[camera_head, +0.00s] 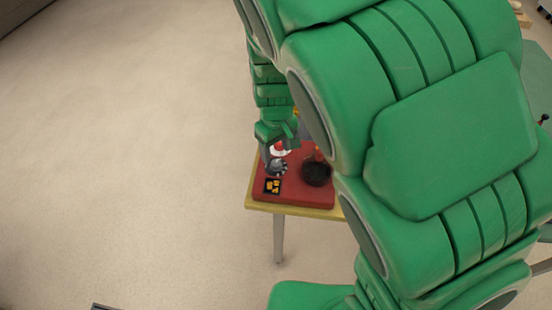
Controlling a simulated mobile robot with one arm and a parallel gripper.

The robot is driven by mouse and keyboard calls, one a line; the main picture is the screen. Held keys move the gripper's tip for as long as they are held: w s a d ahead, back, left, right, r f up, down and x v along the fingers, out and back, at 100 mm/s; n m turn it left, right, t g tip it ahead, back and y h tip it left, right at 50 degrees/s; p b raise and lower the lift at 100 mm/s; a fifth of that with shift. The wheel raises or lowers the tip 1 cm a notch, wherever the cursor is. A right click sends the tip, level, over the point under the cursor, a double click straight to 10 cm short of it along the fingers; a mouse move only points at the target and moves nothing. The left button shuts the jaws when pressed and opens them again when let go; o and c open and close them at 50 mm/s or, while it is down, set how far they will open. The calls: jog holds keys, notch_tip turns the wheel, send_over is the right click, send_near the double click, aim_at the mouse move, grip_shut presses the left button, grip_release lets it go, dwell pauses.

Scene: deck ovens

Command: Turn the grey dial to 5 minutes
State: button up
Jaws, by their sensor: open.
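My green arm comes down over a small table, and my gripper (279,150) is at its far end, just above the table's left part. The gripper is small in this view, and it is open. A small grey and dark round thing (277,168) shows right below the gripper; it may be the grey dial, but I cannot read any marks or pointer on it. I cannot tell whether the fingers touch it or are around it.
The table has a red top (308,195) and a yellowish edge (290,209). A black tray (266,192) with several yellow pieces lies at its front left. A dark round pan (316,174) stands to the right. My arm hides the table's right side. The floor at left is clear.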

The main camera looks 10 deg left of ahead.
aim_at(276, 163)
jog(key=shift+f, duration=2.6)
jog(key=shift+c, duration=0.2)
jog(key=c, duration=1)
